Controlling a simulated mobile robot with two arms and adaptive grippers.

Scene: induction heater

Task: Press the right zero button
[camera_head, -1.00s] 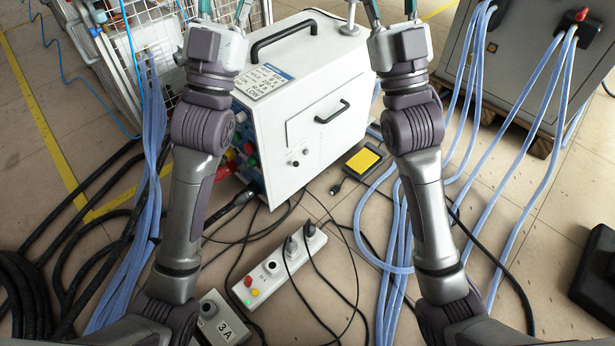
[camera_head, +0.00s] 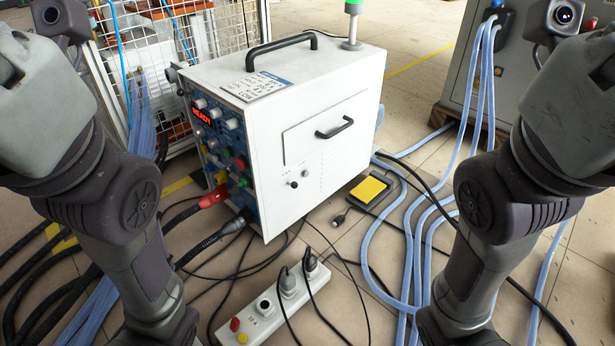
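The white induction heater cabinet (camera_head: 290,135) stands in the middle, with its blue control panel (camera_head: 218,150) on the left side, seen at a steep angle. The panel carries a red lit display (camera_head: 201,117) that seems to read READY, pale knobs (camera_head: 215,113) and small coloured buttons, among them a green one (camera_head: 240,162). I cannot tell which is the right zero button at this size and angle. My arms flank the cabinet, apart from the panel in the picture. Both grippers are beyond the top of the view, so their fingers are hidden.
A power strip (camera_head: 262,312) with plugs lies on the floor in front. A yellow-topped pedal (camera_head: 369,189) lies right of the cabinet. Blue hoses (camera_head: 390,235) and black cables cross the floor. A wire mesh cage (camera_head: 200,45) stands behind left, a grey cabinet (camera_head: 455,60) behind right.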

